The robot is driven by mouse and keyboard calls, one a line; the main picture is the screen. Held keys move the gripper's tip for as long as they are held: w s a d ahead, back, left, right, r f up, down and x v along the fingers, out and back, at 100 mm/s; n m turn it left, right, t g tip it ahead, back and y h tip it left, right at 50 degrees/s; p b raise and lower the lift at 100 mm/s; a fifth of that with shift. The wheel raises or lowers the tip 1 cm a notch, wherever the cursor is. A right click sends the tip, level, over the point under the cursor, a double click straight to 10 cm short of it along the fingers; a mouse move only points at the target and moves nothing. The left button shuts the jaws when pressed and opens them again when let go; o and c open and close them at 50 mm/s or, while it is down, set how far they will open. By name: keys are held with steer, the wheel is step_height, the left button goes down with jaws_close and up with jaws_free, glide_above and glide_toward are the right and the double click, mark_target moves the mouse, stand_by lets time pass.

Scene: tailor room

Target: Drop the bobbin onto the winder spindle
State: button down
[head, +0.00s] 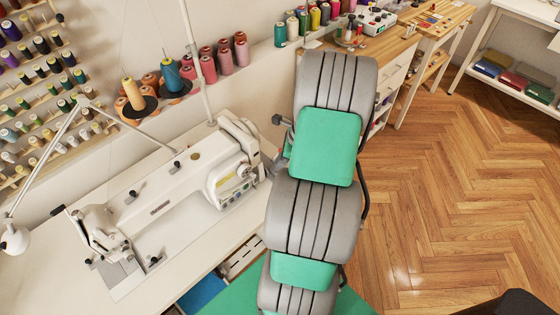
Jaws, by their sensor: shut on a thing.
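My arm, in grey and green segments, rises through the middle of the head view, and its upper end covers part of the wooden bench behind it. My gripper cannot be made out; the arm hides its end. No bobbin can be made out in a gripper. A small white device with red and dark knobs (377,20) stands on the bench (384,46) at the top, just right of the arm's upper end. A small dark upright fitting (350,30) stands beside it. I cannot tell which of these, if either, bears the winder spindle.
A white sewing machine (176,200) fills the table at left. Thread cones (225,60) line the wall, and a spool rack (40,90) hangs at far left. A white shelf table (525,45) stands at upper right. The wooden floor (460,190) is mostly clear.

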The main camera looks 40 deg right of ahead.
steer(key=c, duration=1.2)
jaws_free()
steer(key=v, duration=0.8)
steer(key=s+a+f+n+g, duration=0.2)
steer(key=s+n, duration=0.4)
steer(key=n, duration=0.2)
steer(key=s+a+f+n+g, duration=0.1)
steer(key=s+a+n, duration=0.2)
steer(key=s+n, duration=0.35)
steer(key=w+a+r+n+t+h, duration=0.1)
steer(key=w+a+r+n, duration=0.2)
steer(key=a, duration=0.5)
steer(key=w+a+r+n+t+h, duration=0.1)
steer(key=w+a+r+n, duration=0.2)
steer(key=a+r+n, duration=0.3)
steer(key=w+a+r+n+t, duration=0.1)
steer(key=w+a+r+n, duration=0.2)
steer(key=a, duration=0.7)
step_height(320, 180, up, 4)
steer(key=shift+w+a+r+n+h, duration=0.15)
steer(key=shift+w+a+n+h, duration=0.2)
steer(key=shift+n, duration=0.8)
